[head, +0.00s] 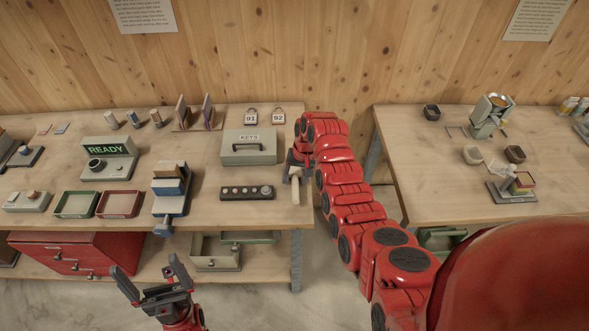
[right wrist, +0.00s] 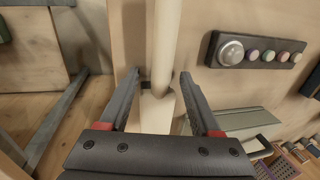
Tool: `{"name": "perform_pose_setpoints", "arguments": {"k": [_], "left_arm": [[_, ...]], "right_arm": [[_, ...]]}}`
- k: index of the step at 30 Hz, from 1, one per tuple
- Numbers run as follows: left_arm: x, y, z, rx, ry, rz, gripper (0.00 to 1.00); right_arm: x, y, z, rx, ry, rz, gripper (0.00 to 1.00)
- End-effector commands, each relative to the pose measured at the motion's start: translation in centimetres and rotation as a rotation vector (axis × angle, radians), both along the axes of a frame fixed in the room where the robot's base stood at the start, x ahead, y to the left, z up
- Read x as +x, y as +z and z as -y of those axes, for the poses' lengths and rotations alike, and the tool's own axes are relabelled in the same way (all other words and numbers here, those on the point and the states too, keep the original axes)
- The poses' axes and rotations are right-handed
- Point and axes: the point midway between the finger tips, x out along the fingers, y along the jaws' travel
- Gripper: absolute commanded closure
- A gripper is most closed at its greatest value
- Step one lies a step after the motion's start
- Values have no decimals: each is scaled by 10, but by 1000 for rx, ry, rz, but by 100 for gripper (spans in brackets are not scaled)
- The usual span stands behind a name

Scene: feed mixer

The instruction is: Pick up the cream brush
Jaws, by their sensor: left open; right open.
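The cream brush (head: 296,190) is a pale stick at the right end of the left bench, its near end toward the bench's front edge. In the right wrist view the brush (right wrist: 166,45) runs up the picture between my open fingers and widens into a pale block toward my palm. My right gripper (head: 294,168) is at the brush's far part, and its fingers (right wrist: 159,76) stand either side of it, apparently with small gaps. My left gripper (head: 149,268) is open and empty, low in front of the left bench.
A grey KEYS box (head: 249,148) and a dark knob panel (head: 247,193) lie left of the brush. A blue vise (head: 171,190) stands further left. A gap separates the left bench from the right bench (head: 430,165). A red drawer cabinet (head: 75,252) is below.

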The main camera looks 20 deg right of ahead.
Motion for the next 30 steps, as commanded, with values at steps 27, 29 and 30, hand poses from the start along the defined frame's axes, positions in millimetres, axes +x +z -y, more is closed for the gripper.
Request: {"name": "perform_pose_setpoints", "arguments": {"k": [27, 29, 30], "left_arm": [[0, 0, 0, 0, 0, 0, 0], [0, 0, 0, 0, 0, 0, 0], [0, 0, 0, 0, 0, 0, 0]], "right_arm": [[1, -1, 0, -1, 0, 2, 100], [1, -1, 0, -1, 1, 2, 100], [1, -1, 0, 0, 1, 2, 100]]}}
